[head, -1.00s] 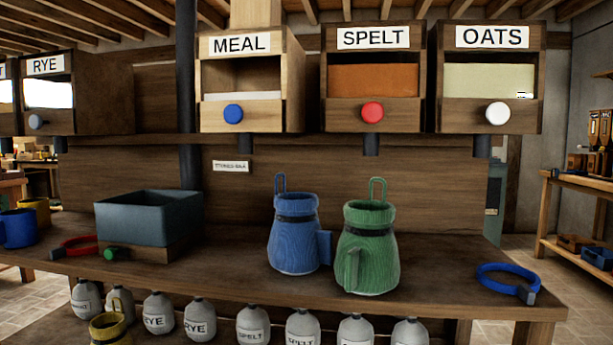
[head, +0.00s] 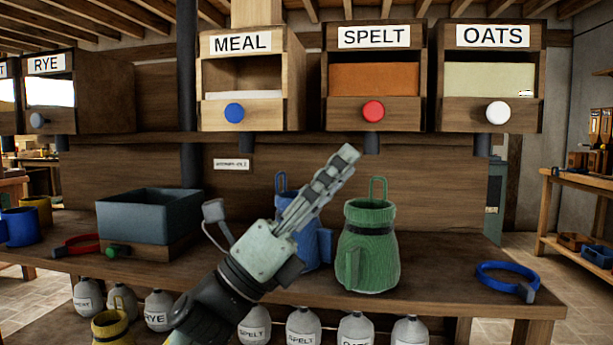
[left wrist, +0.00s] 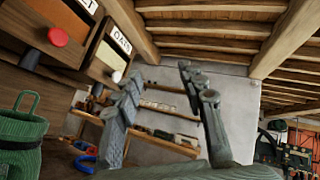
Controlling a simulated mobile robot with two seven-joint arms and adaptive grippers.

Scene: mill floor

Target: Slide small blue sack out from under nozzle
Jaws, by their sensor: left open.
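The small blue sack (head: 312,247) stands upright on the bench in the head view, left of the green sack, with its wire loop on top. My left arm and gripper hide much of its front and left side. It stands below and somewhat right of the MEAL nozzle (head: 247,143). My left gripper (head: 346,158) is open and empty, reaching up and right across the front of the blue sack. Its spread fingers also show in the left wrist view (left wrist: 160,72). The blue sack does not show there. My right gripper is not in view.
The green sack (head: 369,250) stands close on the right, below the SPELT nozzle (head: 371,143). A blue ring clamp (head: 492,268) lies at the bench's right end. A grey-blue box (head: 148,218) stands left. Bare bench (head: 440,262) lies right of the green sack.

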